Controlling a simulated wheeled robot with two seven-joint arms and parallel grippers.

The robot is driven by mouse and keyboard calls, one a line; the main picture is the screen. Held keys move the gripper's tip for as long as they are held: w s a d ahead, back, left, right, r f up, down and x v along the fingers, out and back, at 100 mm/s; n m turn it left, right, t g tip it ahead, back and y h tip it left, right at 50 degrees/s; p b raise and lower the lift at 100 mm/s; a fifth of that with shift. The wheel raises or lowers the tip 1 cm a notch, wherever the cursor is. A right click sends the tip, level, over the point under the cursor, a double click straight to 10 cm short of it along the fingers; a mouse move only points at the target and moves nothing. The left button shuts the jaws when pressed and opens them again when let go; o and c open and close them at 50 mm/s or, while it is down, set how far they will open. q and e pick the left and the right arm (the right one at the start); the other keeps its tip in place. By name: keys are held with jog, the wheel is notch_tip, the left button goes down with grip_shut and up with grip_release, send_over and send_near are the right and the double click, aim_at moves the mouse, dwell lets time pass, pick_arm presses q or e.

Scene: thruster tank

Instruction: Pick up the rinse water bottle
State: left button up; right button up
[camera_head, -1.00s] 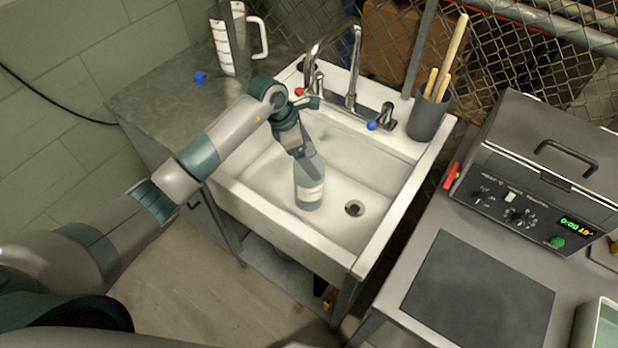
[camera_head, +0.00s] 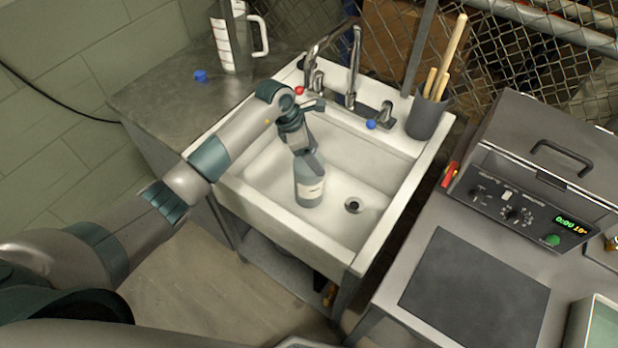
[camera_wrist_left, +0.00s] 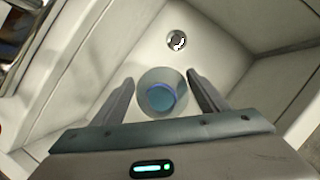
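The rinse water bottle (camera_head: 309,190) stands upright in the white sink basin, a grey-blue bottle with a pale label. In the left wrist view the bottle (camera_wrist_left: 162,94) is seen from above, with a blue top. My left gripper (camera_head: 309,160) is directly over it, hiding the bottle's top in the head view. In the left wrist view the left gripper (camera_wrist_left: 160,78) is open, with one finger on each side of the bottle; whether either touches it I cannot tell. My right gripper is not in view.
The sink (camera_head: 354,262) has walls around the bottle and a drain (camera_head: 353,205) to its right. Faucets (camera_head: 352,75) rise at the back. A grey cup with wooden sticks (camera_head: 427,117) stands on the rim. A measuring jug (camera_head: 232,45) stands on the left counter.

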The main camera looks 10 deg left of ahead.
pick_arm(q)
jog(key=c, duration=0.5)
jog(key=shift+w+r, duration=0.1)
jog(key=shift+r, duration=0.05)
jog(key=shift+c, duration=0.5)
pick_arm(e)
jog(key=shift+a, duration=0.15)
pick_arm(q)
jog(key=shift+r, duration=0.15)
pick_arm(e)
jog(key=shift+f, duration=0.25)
